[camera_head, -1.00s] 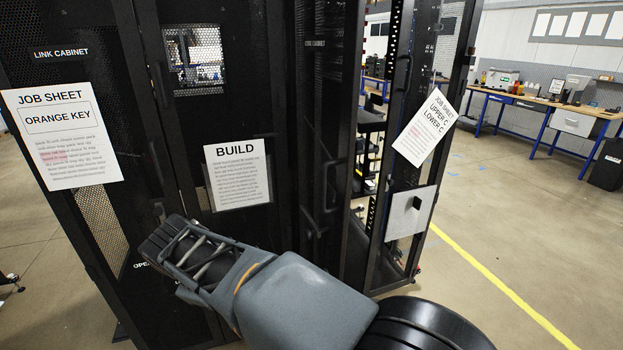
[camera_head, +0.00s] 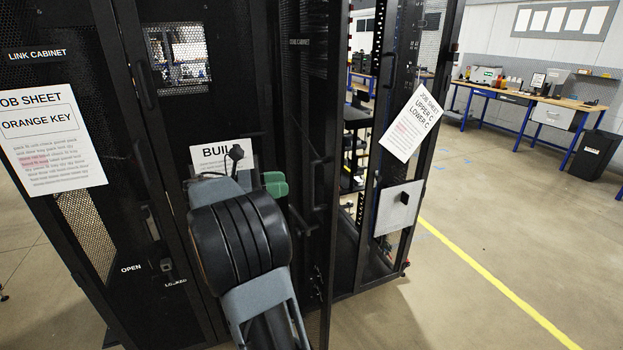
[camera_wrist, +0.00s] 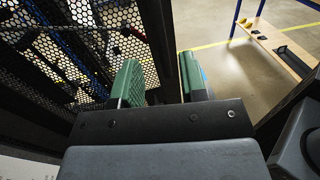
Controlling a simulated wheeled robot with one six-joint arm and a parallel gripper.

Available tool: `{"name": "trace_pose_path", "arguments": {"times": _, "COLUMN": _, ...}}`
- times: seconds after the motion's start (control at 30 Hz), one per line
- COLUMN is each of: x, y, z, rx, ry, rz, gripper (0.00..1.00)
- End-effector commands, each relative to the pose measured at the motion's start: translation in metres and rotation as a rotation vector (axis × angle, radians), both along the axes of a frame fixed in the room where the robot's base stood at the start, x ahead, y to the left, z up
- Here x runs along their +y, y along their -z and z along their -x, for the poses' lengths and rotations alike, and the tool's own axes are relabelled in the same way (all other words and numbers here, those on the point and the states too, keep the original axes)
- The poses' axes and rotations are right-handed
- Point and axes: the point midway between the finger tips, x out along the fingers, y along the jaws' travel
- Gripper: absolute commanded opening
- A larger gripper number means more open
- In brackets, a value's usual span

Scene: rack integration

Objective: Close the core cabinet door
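The core cabinet door (camera_head: 300,110) is a black perforated panel standing ajar in the middle of the head view, with a small label near its top and a dark vertical handle (camera_head: 320,185). Beside it the cabinet's interior shows through an opening. My gripper (camera_wrist: 160,82) has green fingertips spread apart in the wrist view. A black upright edge (camera_wrist: 158,38) shows between and beyond the fingertips; I cannot tell whether they touch it. In the head view one green fingertip (camera_head: 275,184) shows just left of the door, and my wrist hides the rest.
The link cabinet (camera_head: 38,54) stands at left with an orange-key job sheet (camera_head: 52,140). A BUILD sheet (camera_head: 210,158) is partly hidden. A tilted job sheet (camera_head: 411,123) hangs on a black frame at right. Open floor and a workbench (camera_head: 525,104) lie further right.

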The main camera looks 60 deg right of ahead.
Motion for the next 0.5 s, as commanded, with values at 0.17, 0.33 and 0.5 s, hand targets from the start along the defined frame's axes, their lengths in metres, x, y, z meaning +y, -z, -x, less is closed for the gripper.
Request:
{"name": "trace_pose_path", "arguments": {"times": 0.17, "x": -0.025, "y": -0.002, "z": 0.025, "rx": -0.001, "ry": 0.003, "rz": 0.0, "gripper": 0.4}}
{"name": "trace_pose_path", "arguments": {"times": 0.33, "x": -0.043, "y": -0.001, "z": 0.043, "rx": -0.001, "ry": 0.001, "rz": -0.001, "gripper": 0.4}}
{"name": "trace_pose_path", "arguments": {"times": 0.5, "x": -0.055, "y": -0.001, "z": 0.054, "rx": -0.002, "ry": 0.0, "rz": 0.001, "gripper": 0.4}}
